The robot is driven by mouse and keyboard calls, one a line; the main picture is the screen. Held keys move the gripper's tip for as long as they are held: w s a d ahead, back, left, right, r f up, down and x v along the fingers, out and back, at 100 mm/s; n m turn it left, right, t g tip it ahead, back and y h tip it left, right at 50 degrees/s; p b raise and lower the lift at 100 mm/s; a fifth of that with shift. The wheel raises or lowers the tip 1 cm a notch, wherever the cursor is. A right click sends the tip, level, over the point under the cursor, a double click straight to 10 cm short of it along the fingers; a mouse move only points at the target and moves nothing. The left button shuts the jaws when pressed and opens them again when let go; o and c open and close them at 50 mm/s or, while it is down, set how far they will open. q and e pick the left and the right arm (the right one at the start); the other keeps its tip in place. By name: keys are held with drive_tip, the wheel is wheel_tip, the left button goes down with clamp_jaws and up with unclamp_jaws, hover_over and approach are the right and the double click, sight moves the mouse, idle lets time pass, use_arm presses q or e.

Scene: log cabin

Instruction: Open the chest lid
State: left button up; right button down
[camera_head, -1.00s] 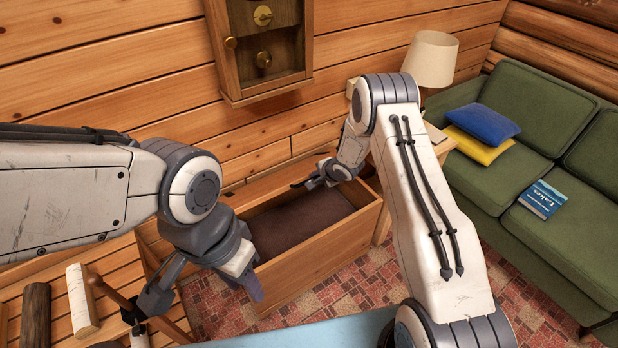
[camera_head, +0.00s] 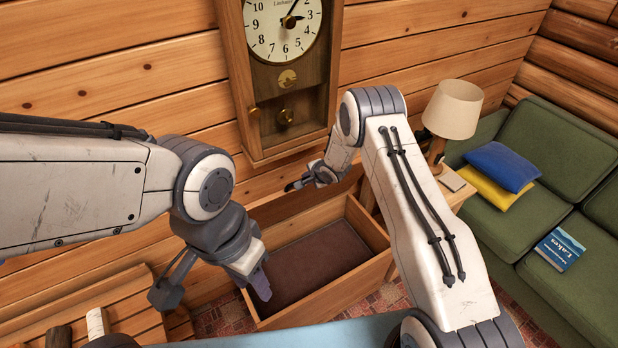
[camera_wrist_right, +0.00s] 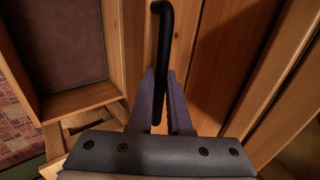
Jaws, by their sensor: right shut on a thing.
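The wooden chest (camera_head: 335,292) stands against the log wall, its dark brown inside uncovered. Its lid (camera_head: 285,208) is raised at the back, partly hidden by my arms. My right gripper (camera_head: 305,183) is above the chest's back side. In the right wrist view, my right gripper (camera_wrist_right: 162,80) is shut on a black bar handle (camera_wrist_right: 162,35) beside a wooden panel that looks like the lid; the open chest (camera_wrist_right: 118,40) lies to the left. My left gripper (camera_head: 213,288) is open and looks empty, in front of the chest's left end.
A pendulum clock (camera_head: 288,80) hangs on the wall above the chest. A lamp (camera_head: 453,110) stands on a small side table right of it. A green sofa (camera_head: 540,285) with cushions and a book is at the right. Cut logs (camera_head: 97,322) lie at lower left.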

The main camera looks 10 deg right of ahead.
use_arm(q)
drive_tip(key=shift+w+d+r, duration=0.15)
drive_tip(key=shift+w+d, duration=0.05)
drive_tip(key=shift+w, duration=0.2)
use_arm(e)
drive_tip(key=shift+w+r, duration=0.3)
drive_tip(key=shift+w, duration=0.3)
drive_tip(key=c, duration=0.9)
unclamp_jaws()
use_arm(q)
drive_tip(key=shift+d, duration=0.1)
use_arm(e)
drive_tip(key=shift+o, duration=0.2)
drive_tip(key=shift+a, duration=0.1)
drive_tip(key=shift+a, duration=0.1)
use_arm(q)
drive_tip(key=shift+f+b, duration=0.7)
drive_tip(key=shift+f, duration=0.05)
use_arm(e)
drive_tip(key=v, duration=1)
drive_tip(key=shift+s+r, duration=0.1)
drive_tip(key=shift+s, duration=0.05)
